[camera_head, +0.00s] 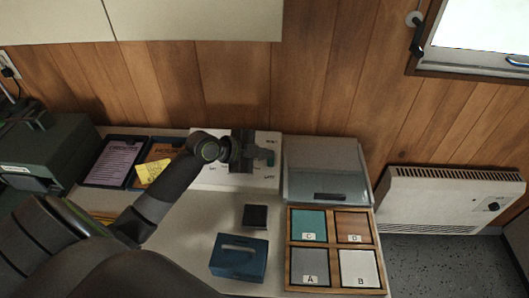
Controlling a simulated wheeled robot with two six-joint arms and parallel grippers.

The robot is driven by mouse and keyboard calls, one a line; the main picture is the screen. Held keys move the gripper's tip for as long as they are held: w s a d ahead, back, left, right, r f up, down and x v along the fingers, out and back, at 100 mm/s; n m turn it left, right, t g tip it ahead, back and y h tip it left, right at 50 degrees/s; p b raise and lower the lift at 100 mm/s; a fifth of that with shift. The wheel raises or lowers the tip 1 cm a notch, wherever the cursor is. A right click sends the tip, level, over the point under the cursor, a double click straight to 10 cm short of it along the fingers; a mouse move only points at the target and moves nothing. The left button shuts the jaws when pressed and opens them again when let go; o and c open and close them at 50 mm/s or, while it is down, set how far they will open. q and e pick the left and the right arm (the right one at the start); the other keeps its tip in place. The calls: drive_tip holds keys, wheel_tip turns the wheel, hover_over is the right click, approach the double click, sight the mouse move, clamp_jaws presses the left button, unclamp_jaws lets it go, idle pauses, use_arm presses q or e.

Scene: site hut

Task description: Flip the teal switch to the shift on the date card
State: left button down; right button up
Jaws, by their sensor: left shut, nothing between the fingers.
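A white switch panel (212,182) lies at the back of the counter, with small labels along its right side that are too small to read surely. I cannot pick out the date card surely; a yellow note (153,171) lies on an orange sheet (163,151) to the left. My right gripper is not in view.
A grey clear-lidded box (322,165) stands right of the panel. A wooden tray (335,247) with lettered compartments, a blue box (239,275) and a small black block (255,216) are in front. A purple sheet (115,161) and a green case (40,153) are left.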

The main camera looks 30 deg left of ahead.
use_arm(q)
drive_tip(key=shift+w+a+f, duration=0.2)
drive_tip(key=shift+w+f, duration=0.25)
drive_tip(key=shift+f, duration=0.1)
drive_tip(key=shift+w+a+f, duration=0.15)
drive_tip(key=shift+f, duration=0.1)
drive_tip(key=shift+s+d+f, duration=0.3)
drive_tip(key=shift+s+d, duration=0.05)
drive_tip(key=shift+s, duration=0.3)
drive_tip(key=shift+r, duration=0.15)
